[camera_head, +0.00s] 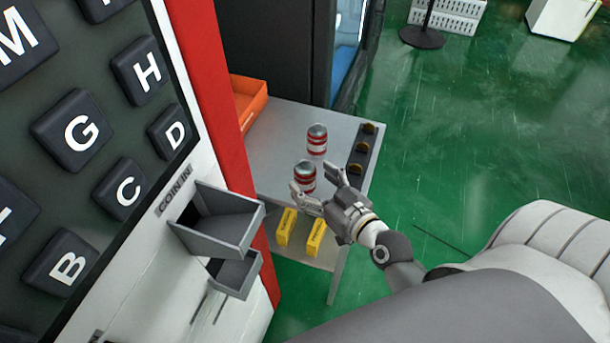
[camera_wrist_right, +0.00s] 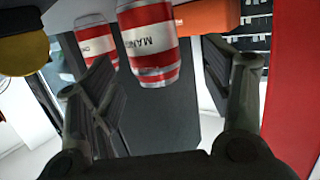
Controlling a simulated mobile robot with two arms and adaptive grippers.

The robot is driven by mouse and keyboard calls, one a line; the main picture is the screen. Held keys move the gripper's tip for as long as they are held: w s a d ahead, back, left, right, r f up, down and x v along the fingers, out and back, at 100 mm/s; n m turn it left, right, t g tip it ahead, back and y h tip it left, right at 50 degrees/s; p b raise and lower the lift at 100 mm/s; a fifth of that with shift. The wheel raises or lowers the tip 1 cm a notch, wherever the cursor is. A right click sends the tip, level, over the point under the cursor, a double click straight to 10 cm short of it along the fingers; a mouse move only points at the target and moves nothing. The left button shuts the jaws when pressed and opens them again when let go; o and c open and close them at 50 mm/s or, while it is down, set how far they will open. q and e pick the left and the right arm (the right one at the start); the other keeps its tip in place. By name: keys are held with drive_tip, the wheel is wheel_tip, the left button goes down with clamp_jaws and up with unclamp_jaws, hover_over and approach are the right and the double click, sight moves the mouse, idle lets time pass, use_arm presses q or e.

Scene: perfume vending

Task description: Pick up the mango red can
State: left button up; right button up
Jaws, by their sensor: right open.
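The mango red can (camera_head: 305,176), red and white with a silver lid, stands on the grey table beside the machine. In the right wrist view the can (camera_wrist_right: 149,42) shows upside-down lettering that begins "MANG" and sits between the fingertips, with gaps on both sides. My right gripper (camera_head: 315,182) is open at table height, its fingers pointing at this can; its dark fingers also show in the wrist view (camera_wrist_right: 154,78). A second red and white can (camera_head: 317,139) stands behind it, and in the wrist view it is to the left (camera_wrist_right: 94,42). My left gripper is not in view.
The grey table (camera_head: 270,135) holds an orange tray (camera_head: 252,98) at its back left and a dark strip (camera_head: 362,138) with brown round pieces at its right. Yellow boxes (camera_head: 287,227) are on a lower shelf. Grey open trays (camera_head: 220,222) jut from the keypad machine, left of my right gripper.

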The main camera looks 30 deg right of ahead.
sight(312, 178)
drive_tip(key=x, duration=0.4)
drive_tip(key=shift+w+d+p, duration=0.2)
drive_tip(key=shift+d+p, duration=0.05)
drive_tip(key=shift+p, duration=0.1)
drive_tip(key=shift+f, duration=0.1)
drive_tip(key=c, duration=1.1)
drive_tip(key=shift+c, duration=0.6)
